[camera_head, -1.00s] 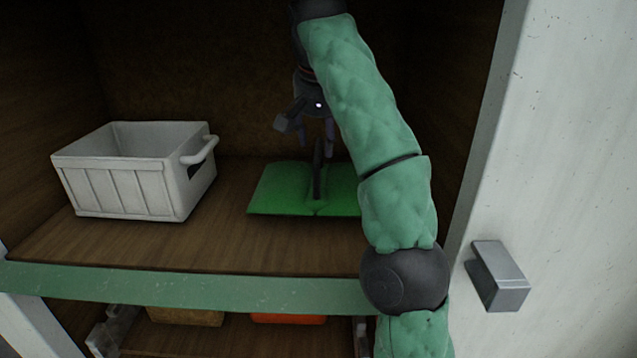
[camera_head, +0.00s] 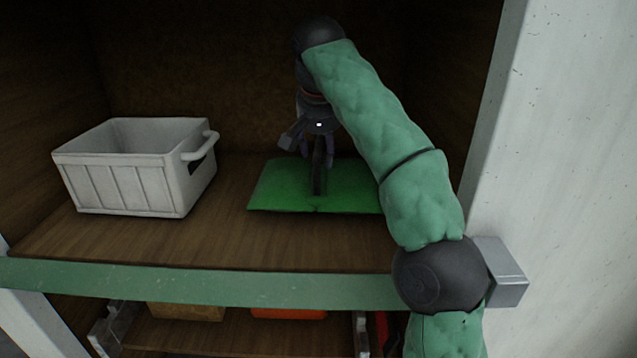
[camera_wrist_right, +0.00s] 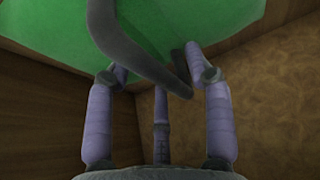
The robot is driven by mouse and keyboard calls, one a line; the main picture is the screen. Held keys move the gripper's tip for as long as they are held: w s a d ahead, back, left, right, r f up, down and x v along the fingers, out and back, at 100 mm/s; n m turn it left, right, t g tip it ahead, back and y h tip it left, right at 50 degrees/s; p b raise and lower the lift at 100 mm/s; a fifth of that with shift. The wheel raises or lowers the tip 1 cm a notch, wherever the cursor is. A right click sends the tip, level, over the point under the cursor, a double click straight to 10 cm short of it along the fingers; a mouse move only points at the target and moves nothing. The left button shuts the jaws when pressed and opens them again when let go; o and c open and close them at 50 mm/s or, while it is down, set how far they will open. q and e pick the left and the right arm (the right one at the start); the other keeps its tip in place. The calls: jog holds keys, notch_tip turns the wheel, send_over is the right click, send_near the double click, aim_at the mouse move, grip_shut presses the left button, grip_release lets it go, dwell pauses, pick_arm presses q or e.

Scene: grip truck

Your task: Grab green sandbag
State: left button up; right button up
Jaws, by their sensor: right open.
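The green sandbag (camera_head: 275,190) lies flat on the upper wooden shelf, right of the white crate. A dark strap handle (camera_head: 318,172) stands up from its middle. My right gripper (camera_head: 317,160) points down just above the bag, at the handle. In the right wrist view the open fingers (camera_wrist_right: 160,75) stand on either side of the dark handle (camera_wrist_right: 140,48), with the green bag (camera_wrist_right: 160,25) beyond them. I cannot tell whether any finger touches the handle. My left gripper is not in view.
A white crate (camera_head: 120,182) stands at the left of the shelf. The shelf's green front edge (camera_head: 200,284) runs below. A grey block (camera_head: 505,272) on the white right wall is close to my right elbow. A lower shelf holds an orange item (camera_head: 288,313).

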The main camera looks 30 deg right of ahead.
jog(key=shift+f, duration=0.3)
dwell(0.4)
grip_shut()
jog(key=shift+d+r, duration=0.1)
jog(key=shift+r, duration=0.15)
